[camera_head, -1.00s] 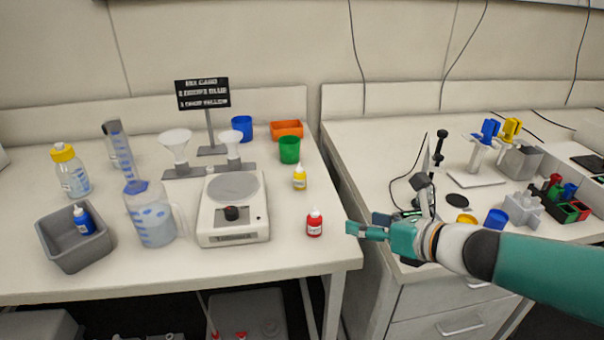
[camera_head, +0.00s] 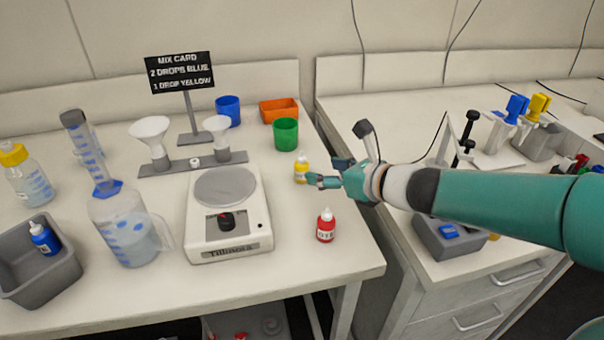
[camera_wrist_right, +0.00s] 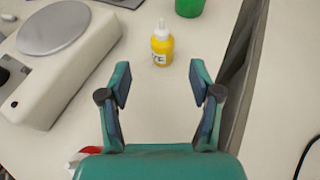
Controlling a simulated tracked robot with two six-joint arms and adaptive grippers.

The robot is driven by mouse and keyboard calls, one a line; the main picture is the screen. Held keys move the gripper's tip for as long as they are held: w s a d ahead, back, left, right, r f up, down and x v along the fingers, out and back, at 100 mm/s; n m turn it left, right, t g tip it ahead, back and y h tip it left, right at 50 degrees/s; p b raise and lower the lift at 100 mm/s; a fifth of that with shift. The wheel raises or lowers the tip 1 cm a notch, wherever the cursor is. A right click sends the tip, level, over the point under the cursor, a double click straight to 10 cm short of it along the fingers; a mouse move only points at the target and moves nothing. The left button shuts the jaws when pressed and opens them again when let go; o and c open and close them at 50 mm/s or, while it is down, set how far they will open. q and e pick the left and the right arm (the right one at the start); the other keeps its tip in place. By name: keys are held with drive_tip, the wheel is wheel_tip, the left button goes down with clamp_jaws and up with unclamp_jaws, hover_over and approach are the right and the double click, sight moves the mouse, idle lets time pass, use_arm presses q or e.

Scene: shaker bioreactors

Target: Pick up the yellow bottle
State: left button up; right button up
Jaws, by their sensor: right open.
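The yellow bottle (camera_head: 301,169) is a small dropper bottle with a white tip. It stands upright on the left bench, to the right of the balance. It also shows in the right wrist view (camera_wrist_right: 162,46), ahead of and between the fingertips. My right gripper (camera_head: 318,181) is at the bottle's right in the head view, and its fingers partly overlap the bottle's edge there. In the right wrist view my right gripper (camera_wrist_right: 160,85) is open and empty, with bare bench between its fingers. My left gripper is not in view.
A red bottle (camera_head: 326,226) stands nearer the bench's front edge. The balance (camera_head: 229,236) is to the left, a green cup (camera_head: 286,134) and an orange tray (camera_head: 279,111) behind. A gap separates the two benches. A grey bin (camera_head: 40,279) holds a blue bottle (camera_head: 44,239).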

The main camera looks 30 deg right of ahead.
sight(306, 166)
drive_tip(key=b+x, duration=0.1)
drive_tip(key=x, duration=0.8)
drive_tip(key=shift+w+d, duration=0.1)
drive_tip(key=shift+w, duration=0.1)
drive_tip(key=c, duration=1.1)
